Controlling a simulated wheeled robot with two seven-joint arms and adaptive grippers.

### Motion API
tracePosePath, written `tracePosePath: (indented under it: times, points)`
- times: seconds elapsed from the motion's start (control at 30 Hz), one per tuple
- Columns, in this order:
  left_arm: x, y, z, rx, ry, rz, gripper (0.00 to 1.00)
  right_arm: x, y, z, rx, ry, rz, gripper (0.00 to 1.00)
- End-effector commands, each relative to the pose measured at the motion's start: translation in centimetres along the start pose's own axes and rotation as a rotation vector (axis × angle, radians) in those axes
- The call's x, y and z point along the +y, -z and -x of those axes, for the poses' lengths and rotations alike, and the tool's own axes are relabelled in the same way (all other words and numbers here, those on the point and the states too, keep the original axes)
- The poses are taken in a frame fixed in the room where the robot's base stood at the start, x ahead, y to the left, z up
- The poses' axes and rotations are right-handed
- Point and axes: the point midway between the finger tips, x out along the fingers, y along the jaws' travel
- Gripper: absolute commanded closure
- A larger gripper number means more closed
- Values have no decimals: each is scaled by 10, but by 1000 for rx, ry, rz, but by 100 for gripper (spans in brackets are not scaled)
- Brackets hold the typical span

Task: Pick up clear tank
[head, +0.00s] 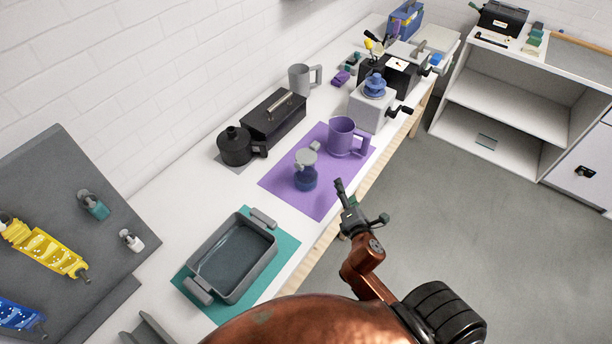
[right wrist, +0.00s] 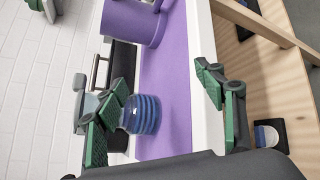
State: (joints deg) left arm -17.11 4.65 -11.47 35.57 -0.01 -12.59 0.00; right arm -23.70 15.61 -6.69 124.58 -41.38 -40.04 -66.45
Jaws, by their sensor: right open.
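The clear tank (head: 305,177), a see-through vessel with blue inside and a grey top, stands upright on the purple mat (head: 326,201). In the right wrist view the tank's blue ribbed body (right wrist: 146,115) shows beyond the fingers, partly covered by the left-hand finger. My right gripper (head: 362,203) is open and empty, to the right of the tank and apart from it, near the table's front edge. In the right wrist view its fingers (right wrist: 165,108) are spread wide. My left gripper is not in view.
A purple mug (head: 343,138) stands behind the tank on the same mat. A black pot (head: 234,147) and a dark box (head: 272,121) are to its left. A grey tray (head: 234,258) lies on a teal mat in front. The floor right of the table is clear.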

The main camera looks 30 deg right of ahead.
Motion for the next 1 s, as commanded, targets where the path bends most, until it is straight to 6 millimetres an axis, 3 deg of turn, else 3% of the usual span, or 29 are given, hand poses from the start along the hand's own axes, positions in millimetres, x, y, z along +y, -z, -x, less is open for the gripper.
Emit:
tracePosePath:
  times: [0.2,0.4,0.77,1.0]
  points:
    - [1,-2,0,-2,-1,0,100,65,20,-11,-32,-261,571,37]
    - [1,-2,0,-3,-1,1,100,97,50,-11,-70,-427,962,37]
    - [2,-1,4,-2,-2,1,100,114,60,-39,-78,-454,1024,37]
    - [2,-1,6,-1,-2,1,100,125,62,-72,-79,-454,1023,37]
